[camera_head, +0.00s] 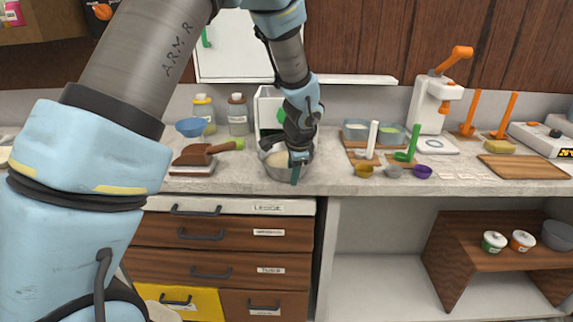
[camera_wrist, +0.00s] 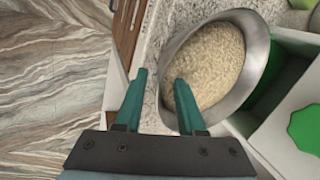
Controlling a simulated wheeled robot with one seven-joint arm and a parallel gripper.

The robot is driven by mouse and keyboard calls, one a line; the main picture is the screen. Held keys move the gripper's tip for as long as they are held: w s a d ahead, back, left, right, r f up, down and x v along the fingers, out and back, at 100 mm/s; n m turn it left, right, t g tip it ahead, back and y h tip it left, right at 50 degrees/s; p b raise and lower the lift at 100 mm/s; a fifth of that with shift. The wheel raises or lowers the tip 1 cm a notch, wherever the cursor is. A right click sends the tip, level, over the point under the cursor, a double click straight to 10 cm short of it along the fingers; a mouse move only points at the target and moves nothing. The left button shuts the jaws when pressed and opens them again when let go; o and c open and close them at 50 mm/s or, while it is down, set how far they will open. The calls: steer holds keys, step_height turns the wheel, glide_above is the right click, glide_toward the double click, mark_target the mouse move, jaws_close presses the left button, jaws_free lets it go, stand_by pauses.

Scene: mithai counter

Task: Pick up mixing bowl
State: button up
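The mixing bowl (camera_head: 272,167) is a grey metal bowl on the counter, near its front edge, with pale grainy contents. In the wrist view the bowl (camera_wrist: 262,52) fills the upper middle, its near rim beside my gripper. My gripper (camera_head: 297,172) points down at the bowl's front right side. In the wrist view its two teal fingers (camera_wrist: 160,82) stand apart, with the bowl's wall between or just beyond them. The right finger reaches over the contents inside the rim and the left finger is outside. I cannot see whether either finger touches the wall.
A white box with a green mark (camera_wrist: 290,125) stands close beside and behind the bowl. The counter's front edge (camera_wrist: 135,60) is close.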

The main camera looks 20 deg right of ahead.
jaws_close()
stand_by(1.4)
